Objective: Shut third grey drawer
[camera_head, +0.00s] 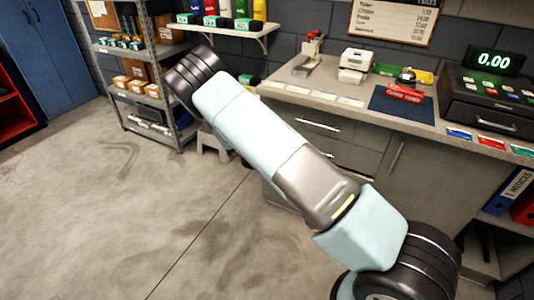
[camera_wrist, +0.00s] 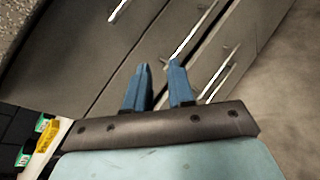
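A grey drawer unit is under the counter. In the head view its top drawer (camera_head: 315,127) has a silver bar handle and looks flush; my arm covers most of the lower fronts. In the wrist view, grey drawer fronts (camera_wrist: 228,50) run at a slant, with two long silver handles showing. I cannot tell for certain which is the third drawer or how far out it stands. My gripper (camera_wrist: 158,66) has two blue fingers apart with nothing between them. They point at the drawer fronts; contact is unclear. The gripper is hidden in the head view.
A cabinet door (camera_head: 405,165) is right of the drawers. The counter (camera_head: 305,92) holds a cash register (camera_head: 488,95), a bell and a blue mat (camera_head: 402,104). A metal shelf (camera_head: 150,75) with boxes and a small grey stool (camera_head: 212,143) stand left. Floor at the left front is clear.

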